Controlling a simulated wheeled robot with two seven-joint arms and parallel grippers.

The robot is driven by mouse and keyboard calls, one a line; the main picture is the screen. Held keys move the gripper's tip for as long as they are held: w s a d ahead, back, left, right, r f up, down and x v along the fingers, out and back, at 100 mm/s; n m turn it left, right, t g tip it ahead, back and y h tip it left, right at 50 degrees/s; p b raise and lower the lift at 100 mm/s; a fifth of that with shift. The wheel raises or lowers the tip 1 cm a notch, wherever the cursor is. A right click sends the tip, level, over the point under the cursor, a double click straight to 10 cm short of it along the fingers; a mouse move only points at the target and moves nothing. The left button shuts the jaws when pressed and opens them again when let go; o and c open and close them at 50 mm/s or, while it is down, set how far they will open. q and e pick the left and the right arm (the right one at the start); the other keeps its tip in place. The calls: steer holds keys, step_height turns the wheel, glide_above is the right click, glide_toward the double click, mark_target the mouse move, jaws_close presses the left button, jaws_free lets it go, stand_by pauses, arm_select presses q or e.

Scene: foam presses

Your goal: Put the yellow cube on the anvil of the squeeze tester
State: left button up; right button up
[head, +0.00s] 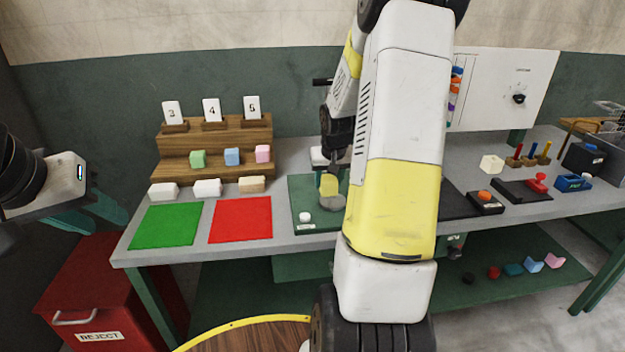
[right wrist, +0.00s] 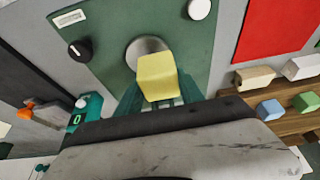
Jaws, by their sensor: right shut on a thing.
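The yellow cube (head: 329,185) is held by my right gripper (right wrist: 158,93), whose teal fingers are shut on its sides. In the right wrist view the cube (right wrist: 157,78) covers the near edge of the round metal anvil (right wrist: 143,47). My left gripper (head: 65,214) is open and empty at the far left, off the table.
Green (head: 165,224) and red (head: 240,219) mats lie left of the tester. Behind them a wooden stepped rack (head: 226,137) holds several blocks and number cards. A red reject bin (head: 85,290) stands below left. Other devices, including a red-topped one (head: 537,183), stand right.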

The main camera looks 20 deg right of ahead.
mark_target(333, 187)
steer(key=shift+w+d+f, duration=0.1)
steer(key=shift+w+d, duration=0.1)
steer(key=shift+d, duration=0.3)
steer(key=shift+w+d, duration=0.15)
steer(key=shift+d, duration=0.35)
steer(key=shift+f, duration=1.75)
steer(key=shift+f, duration=0.1)
steer(key=o, duration=1.3)
